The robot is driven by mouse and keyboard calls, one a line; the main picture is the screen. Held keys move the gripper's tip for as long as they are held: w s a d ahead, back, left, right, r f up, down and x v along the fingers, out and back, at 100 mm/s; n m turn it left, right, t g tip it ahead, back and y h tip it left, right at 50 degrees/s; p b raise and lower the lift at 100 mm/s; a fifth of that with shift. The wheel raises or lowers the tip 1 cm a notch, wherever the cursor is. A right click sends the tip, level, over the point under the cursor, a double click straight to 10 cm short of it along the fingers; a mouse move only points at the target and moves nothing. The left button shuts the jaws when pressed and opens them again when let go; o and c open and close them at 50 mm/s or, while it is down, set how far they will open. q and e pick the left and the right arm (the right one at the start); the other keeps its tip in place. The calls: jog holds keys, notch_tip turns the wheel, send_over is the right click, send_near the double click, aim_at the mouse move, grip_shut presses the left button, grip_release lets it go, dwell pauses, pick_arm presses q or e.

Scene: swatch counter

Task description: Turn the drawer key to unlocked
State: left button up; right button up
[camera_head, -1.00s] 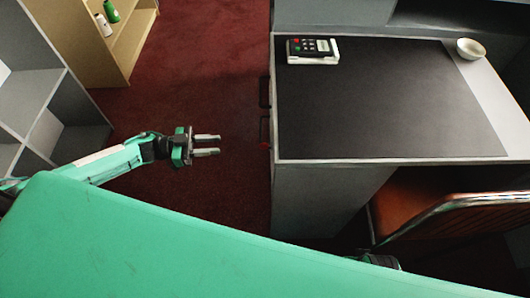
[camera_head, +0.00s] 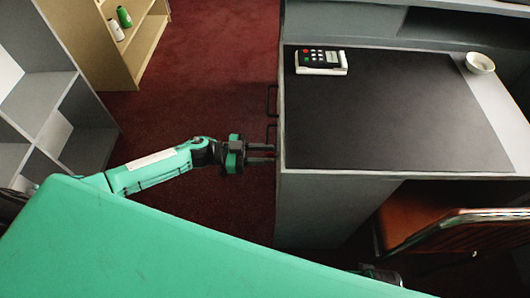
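The counter (camera_head: 296,210) stands at the right, its left face seen almost edge-on. Two dark drawer handles stick out from that face, an upper one (camera_head: 271,100) and a lower one (camera_head: 271,133). I cannot make out the drawer key; it is too small or hidden. My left gripper (camera_head: 272,153) reaches in from the left, its two fingers apart and pointing right. Its fingertips are close to the counter's left face, just below the lower handle in the picture. I cannot tell whether they touch anything.
A black mat (camera_head: 400,115) covers the counter top, with a card terminal (camera_head: 320,61) and a white bowl (camera_head: 480,63) there. A brown chair (camera_head: 420,215) stands at the lower right. Grey shelves (camera_head: 60,95) and a wooden shelf (camera_head: 145,45) are at left. Red carpet (camera_head: 205,75) between is clear.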

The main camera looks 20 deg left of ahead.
pick_arm(q)
jog(key=shift+d, duration=0.2)
jog(key=shift+c, duration=0.2)
grip_shut()
